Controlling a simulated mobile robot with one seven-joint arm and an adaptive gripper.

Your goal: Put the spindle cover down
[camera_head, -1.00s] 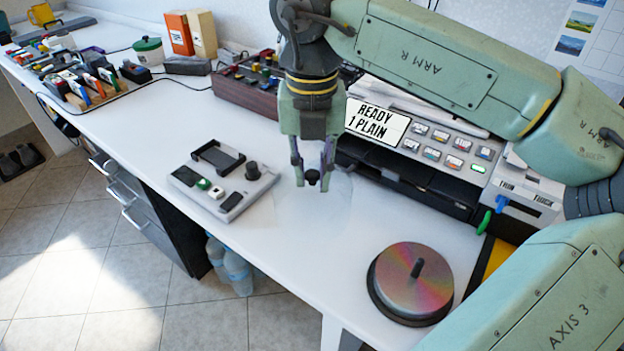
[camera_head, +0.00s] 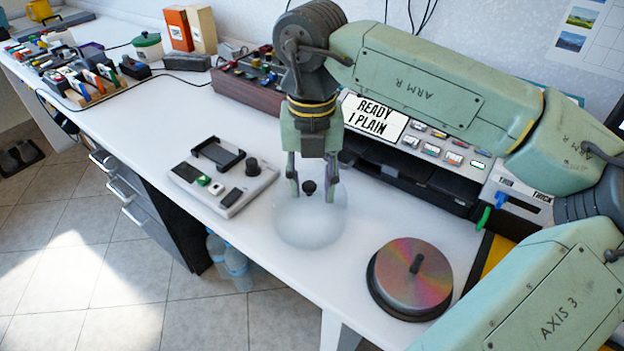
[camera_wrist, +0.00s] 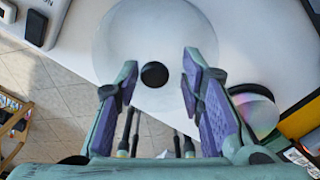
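The spindle cover (camera_head: 309,222) is a clear, frosted dome with a black knob on top. It appears to stand upright on the white desk, left of the disc spindle (camera_head: 414,278). My gripper (camera_head: 311,194) is above the cover, fingers pointing down on either side of the knob. In the wrist view, the open fingers (camera_wrist: 156,84) show a gap on both sides of the black knob (camera_wrist: 154,74); the clear dome (camera_wrist: 150,32) spreads beneath. The spindle holds a stack of shiny discs around a dark post, uncovered.
A grey control box (camera_head: 223,178) with buttons sits just left of the cover. The disc printer (camera_head: 430,165), its panel reading "READY 1 PLAIN", stands behind. The desk's front edge runs close in front of the cover. Free desk lies between cover and spindle.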

